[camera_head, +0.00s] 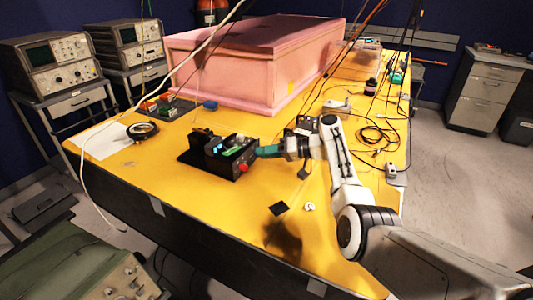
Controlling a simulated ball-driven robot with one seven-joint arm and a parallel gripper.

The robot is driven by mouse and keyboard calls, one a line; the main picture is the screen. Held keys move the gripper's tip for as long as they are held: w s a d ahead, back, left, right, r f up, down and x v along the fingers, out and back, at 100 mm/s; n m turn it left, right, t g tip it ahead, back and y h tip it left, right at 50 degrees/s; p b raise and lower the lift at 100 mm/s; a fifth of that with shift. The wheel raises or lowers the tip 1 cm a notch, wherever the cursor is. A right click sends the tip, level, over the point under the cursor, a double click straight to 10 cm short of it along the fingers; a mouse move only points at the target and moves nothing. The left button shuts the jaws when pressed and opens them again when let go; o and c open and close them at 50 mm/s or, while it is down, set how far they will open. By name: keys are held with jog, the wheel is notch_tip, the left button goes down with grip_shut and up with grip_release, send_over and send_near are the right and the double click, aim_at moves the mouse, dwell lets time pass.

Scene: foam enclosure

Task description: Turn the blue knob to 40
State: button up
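A black box-shaped device (238,166) stands on the yellow table, with green and whitish parts on top and a red round part (244,167) on its near side. My gripper (262,152) comes in from the right, its teal fingers at the right edge of the device's top. Whether the fingers touch the device, and whether they are open or shut, is too small to tell. A small blue block (210,105) lies farther back, beside the pink box.
A large pink foam box (235,75) fills the table's back middle. A round gauge (142,130) sits left, on white paper (103,142). Cables (378,135) lie at right, and a pale cable crosses the left. The yellow table (190,200) is mostly bare in front of the device.

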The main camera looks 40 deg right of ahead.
jog(key=o, duration=0.5)
jog(key=b+v, duration=0.1)
jog(key=v, duration=0.9)
jog(key=shift+s+d+r, duration=0.1)
jog(key=shift+s+d, duration=0.05)
jog(key=shift+s, duration=0.2)
